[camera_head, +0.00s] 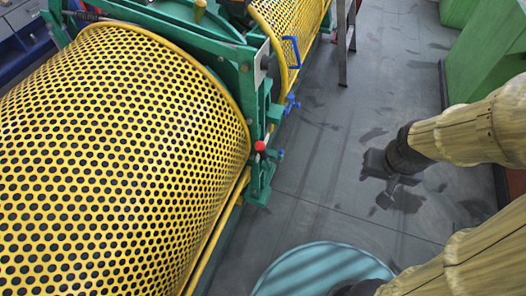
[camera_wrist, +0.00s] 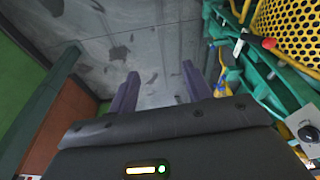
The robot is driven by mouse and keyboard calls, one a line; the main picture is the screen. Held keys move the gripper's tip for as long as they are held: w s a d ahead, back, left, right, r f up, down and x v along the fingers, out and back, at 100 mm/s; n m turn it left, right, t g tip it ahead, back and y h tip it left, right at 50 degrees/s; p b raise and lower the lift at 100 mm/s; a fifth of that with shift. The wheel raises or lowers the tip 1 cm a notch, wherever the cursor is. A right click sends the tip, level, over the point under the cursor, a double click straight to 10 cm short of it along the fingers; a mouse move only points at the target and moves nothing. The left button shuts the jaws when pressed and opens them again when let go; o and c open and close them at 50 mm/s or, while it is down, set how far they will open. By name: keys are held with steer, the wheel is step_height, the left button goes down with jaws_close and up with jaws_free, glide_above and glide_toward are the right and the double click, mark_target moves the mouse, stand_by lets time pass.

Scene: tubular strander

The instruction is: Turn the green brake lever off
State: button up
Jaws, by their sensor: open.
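A red ball knob (camera_head: 260,146) sits on the green machine frame (camera_head: 262,180), beside the yellow perforated guard, in the head view. In the wrist view the red knob (camera_wrist: 268,43) shows at the upper right, near a short pale rod. I take it for the brake lever's end; how far the lever is turned is hard to tell. My gripper (camera_head: 385,185) hangs over the grey floor, to the right of the knob and apart from it. In the wrist view its two dark fingers (camera_wrist: 158,88) are spread, with only floor between them.
A large yellow perforated guard (camera_head: 110,150) fills the left. Blue fittings (camera_head: 291,103) and a blue handle (camera_head: 291,50) stick out from the machine. A teal round surface (camera_head: 315,268) lies at the bottom. Green cabinets (camera_head: 485,65) stand at the right. Floor between is clear.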

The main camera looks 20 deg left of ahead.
steer(key=w+a+f+n+t+y+b, duration=0.35)
steer(key=w+f+n+b, duration=0.45)
steer(key=w+f+b, duration=0.8)
steer(key=n+g+y+b, duration=0.1)
steer(key=n+y+b, duration=1)
steer(key=y+b, duration=0.25)
glide_toward(266, 154)
steer(key=v, duration=0.3)
steer(key=p+v, duration=0.1)
steer(key=v, duration=0.1)
steer(key=shift+d+f, duration=0.2)
steer(key=shift+d, duration=0.2)
steer(key=shift+a, duration=0.1)
steer(key=b+x, duration=0.2)
steer(key=x, duration=1.5)
steer(key=shift+a+r, duration=0.1)
